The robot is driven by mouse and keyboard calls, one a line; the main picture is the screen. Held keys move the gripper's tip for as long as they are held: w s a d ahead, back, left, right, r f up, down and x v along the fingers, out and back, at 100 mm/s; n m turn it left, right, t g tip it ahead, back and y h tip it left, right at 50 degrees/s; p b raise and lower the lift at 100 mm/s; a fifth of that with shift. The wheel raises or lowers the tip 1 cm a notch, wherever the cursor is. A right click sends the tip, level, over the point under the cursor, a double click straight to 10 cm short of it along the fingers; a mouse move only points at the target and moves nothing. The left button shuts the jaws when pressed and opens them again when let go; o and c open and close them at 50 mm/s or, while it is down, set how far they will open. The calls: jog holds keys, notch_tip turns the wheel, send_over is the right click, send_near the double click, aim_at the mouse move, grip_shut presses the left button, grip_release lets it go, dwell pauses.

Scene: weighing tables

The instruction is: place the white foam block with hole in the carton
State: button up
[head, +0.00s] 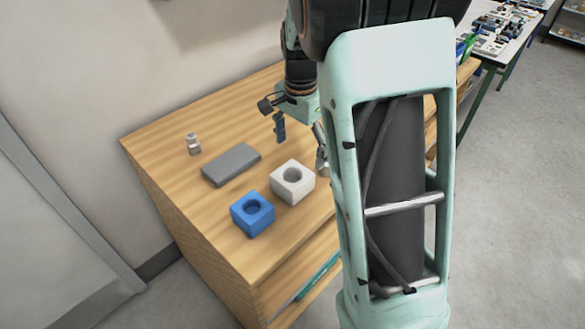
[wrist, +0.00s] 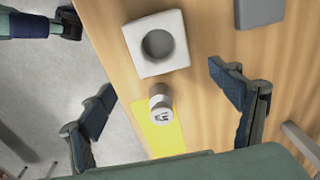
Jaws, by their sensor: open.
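The white foam block with a round hole (head: 297,190) sits on the wooden table, beside a blue block. It also shows near the top of the wrist view (wrist: 147,70), with its hole facing up. My gripper (head: 300,138) is open and empty above the table, behind and a little right of the white block in the head view. In the wrist view the white block lies beyond the fingertips (wrist: 161,80), apart from them. I cannot make out a carton in either view.
A blue block with a hole (head: 252,214), a dark grey slab (head: 231,165) and a small metal weight (head: 193,144) stand on the wooden table (head: 165,140). Another metal cylinder (wrist: 161,108) stands by a yellow patch (wrist: 163,138) between my fingers in the wrist view.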

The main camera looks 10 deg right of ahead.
jog(key=a, duration=0.2)
send_over(292, 182)
jog(key=shift+g, duration=0.4)
jog(key=f, duration=0.5)
jog(key=shift+s+f, duration=0.25)
jog(key=shift+f, duration=0.15)
jog(key=f, duration=0.4)
jog(key=shift+w+f, duration=0.3)
jog(key=shift+f, duration=0.1)
jog(key=shift+c, duration=0.6)
jog(key=c, duration=0.9)
jog(key=shift+r, duration=0.1)
